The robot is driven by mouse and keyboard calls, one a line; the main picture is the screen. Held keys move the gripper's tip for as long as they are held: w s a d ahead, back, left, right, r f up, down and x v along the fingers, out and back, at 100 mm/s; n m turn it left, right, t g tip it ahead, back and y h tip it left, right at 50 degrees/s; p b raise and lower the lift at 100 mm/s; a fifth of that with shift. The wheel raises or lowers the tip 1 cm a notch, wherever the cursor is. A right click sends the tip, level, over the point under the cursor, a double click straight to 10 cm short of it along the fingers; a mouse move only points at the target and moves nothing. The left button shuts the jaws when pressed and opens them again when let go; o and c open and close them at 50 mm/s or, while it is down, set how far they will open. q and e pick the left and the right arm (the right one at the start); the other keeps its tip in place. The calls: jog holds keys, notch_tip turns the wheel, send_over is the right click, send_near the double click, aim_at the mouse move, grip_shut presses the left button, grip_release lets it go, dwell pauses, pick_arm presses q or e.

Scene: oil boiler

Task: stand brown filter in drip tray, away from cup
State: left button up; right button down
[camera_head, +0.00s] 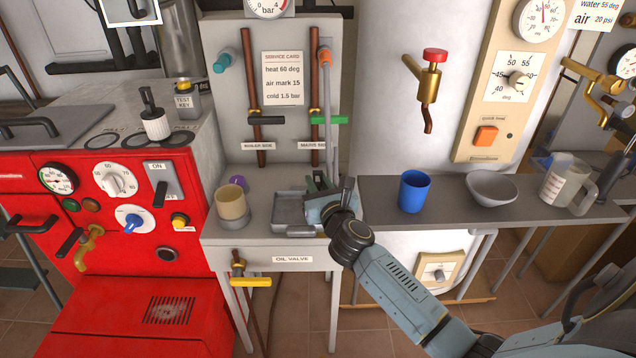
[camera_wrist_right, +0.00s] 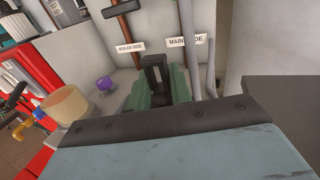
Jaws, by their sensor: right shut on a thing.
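A drip tray (camera_head: 287,222), grey and shallow, sits on the grey ledge. My right gripper (camera_head: 319,183) is at the tray's right rear side, pointing toward the back panel. Its green fingers (camera_wrist_right: 157,82) show in the wrist view with a dark part between them. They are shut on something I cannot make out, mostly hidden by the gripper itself. A tan cylinder (camera_head: 231,203) stands upright in a round grey base left of the tray; it also shows in the wrist view (camera_wrist_right: 66,104). I see no clearly brown filter. My left gripper is not in view.
A purple knob-like piece (camera_head: 238,182) is behind the tan cylinder. Copper pipes with levers rise behind the ledge. A blue cup (camera_head: 414,191), a grey bowl (camera_head: 491,187) and a measuring jug (camera_head: 567,187) stand on the right shelf. The red boiler (camera_head: 130,255) is at left.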

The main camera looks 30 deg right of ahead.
jog(key=c, duration=1.3)
grip_release()
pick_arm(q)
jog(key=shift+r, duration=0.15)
pick_arm(e)
jog(key=shift+o, duration=0.2)
jog(key=shift+r, duration=0.1)
